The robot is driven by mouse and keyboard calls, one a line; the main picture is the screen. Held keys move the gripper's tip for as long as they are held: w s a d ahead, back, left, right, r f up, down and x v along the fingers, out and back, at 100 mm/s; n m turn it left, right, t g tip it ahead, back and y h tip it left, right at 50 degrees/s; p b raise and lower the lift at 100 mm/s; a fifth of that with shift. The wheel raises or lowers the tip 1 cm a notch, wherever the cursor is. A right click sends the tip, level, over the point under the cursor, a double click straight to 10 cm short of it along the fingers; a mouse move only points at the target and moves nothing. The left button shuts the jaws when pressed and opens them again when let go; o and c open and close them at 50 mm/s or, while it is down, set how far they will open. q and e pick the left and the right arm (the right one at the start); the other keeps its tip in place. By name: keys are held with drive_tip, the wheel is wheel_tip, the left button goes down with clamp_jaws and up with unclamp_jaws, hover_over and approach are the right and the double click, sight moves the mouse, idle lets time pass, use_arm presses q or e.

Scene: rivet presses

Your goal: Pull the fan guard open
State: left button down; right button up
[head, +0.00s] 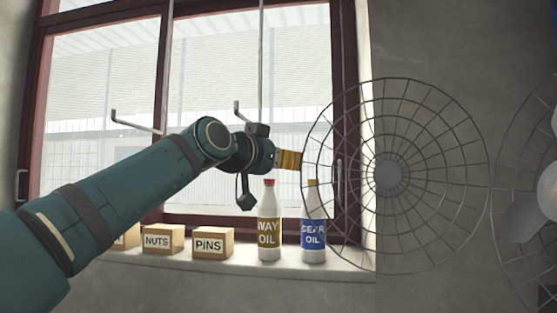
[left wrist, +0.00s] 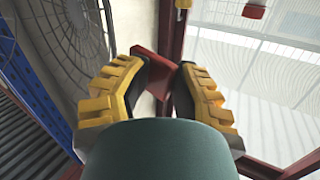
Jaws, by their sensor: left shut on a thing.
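The fan guard (head: 388,174) is a round wire grille with a solid hub. In the head view it stands swung out to the left of the fan (head: 545,195), its right rim beside the fan's rear cage. My left gripper (head: 289,160) is at the guard's left rim. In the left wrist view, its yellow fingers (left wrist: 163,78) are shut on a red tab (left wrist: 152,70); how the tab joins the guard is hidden. Wire rings of a grille show at the upper left there (left wrist: 75,35). My right gripper is not in view.
A window with a dark red frame (head: 345,100) is behind my left arm. On the sill (head: 345,262) stand a way oil bottle (head: 269,225), a gear oil bottle (head: 313,235), and boxes marked NUTS (head: 163,240) and PINS (head: 212,243), below the gripper.

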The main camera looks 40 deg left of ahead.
use_arm(q)
drive_tip(key=shift+w+f, duration=0.2)
drive_tip(key=shift+w, duration=0.25)
drive_tip(key=shift+h, duration=0.3)
drive_tip(key=c, duration=1)
unclamp_jaws()
drive_tip(key=shift+d, duration=0.15)
drive_tip(key=shift+w+d, duration=0.1)
drive_tip(key=shift+w, duration=0.15)
drive_tip(key=shift+s+r, duration=0.1)
drive_tip(key=shift+s, duration=0.05)
drive_tip(key=s, duration=1.1)
drive_tip(key=shift+s+r, duration=0.4)
drive_tip(key=shift+d, duration=0.1)
